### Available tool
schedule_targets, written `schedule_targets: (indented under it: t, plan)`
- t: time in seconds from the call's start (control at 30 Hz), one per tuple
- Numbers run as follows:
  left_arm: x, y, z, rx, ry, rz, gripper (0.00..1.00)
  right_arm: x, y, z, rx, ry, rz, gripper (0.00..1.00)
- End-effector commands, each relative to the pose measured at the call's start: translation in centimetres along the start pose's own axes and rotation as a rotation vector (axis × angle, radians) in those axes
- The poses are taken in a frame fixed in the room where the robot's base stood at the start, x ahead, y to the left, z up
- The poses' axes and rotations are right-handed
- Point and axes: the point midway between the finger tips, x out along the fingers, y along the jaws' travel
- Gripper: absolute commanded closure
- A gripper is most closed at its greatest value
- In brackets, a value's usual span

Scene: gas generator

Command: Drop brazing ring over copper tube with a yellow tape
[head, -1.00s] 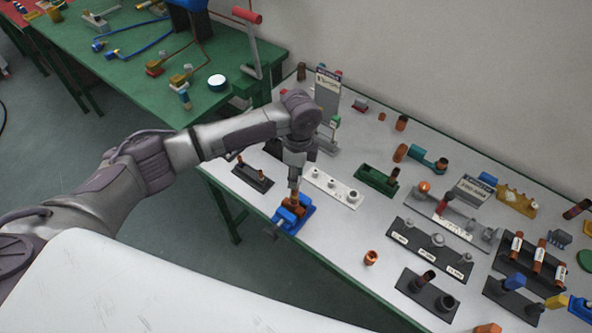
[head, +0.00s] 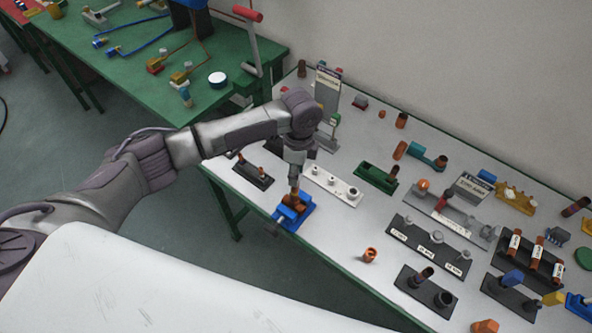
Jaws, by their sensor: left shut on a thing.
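My left gripper (head: 294,186) points down over the small blue vise (head: 300,219) at the table's near left part. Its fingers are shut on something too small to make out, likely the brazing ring. A copper-coloured tube (head: 290,202) stands in the vise, right under the fingertips. The gripper partly covers its top, so I cannot tell whether the ring is around it. Yellow tape on this tube cannot be made out. My right gripper is not in view.
A black rack (head: 254,174) stands left of the vise and a white rack with pegs (head: 334,187) just right of it. A loose copper fitting (head: 370,255) lies near the front edge.

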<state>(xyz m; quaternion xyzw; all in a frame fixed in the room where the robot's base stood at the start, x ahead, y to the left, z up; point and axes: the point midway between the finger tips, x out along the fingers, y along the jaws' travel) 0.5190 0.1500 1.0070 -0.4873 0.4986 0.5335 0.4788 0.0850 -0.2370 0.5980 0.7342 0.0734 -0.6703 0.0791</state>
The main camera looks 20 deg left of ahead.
Motion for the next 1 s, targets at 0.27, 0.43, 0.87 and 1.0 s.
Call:
schedule_targets:
  t: [0.27,0.43,0.87,1.0]
  plan:
    - [-0.07,0.02,0.01,-0.001,0.0,0.0,0.76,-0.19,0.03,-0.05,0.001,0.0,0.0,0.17]
    - [-0.13,0.04,-0.01,-0.001,0.001,0.001,0.76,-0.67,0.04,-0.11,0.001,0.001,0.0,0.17]
    - [0.01,0.03,0.0,0.0,0.0,0.0,0.76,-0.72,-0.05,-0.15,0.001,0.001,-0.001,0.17]
    - [0.05,0.03,0.0,0.0,0.0,0.0,0.76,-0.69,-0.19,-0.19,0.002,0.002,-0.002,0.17]
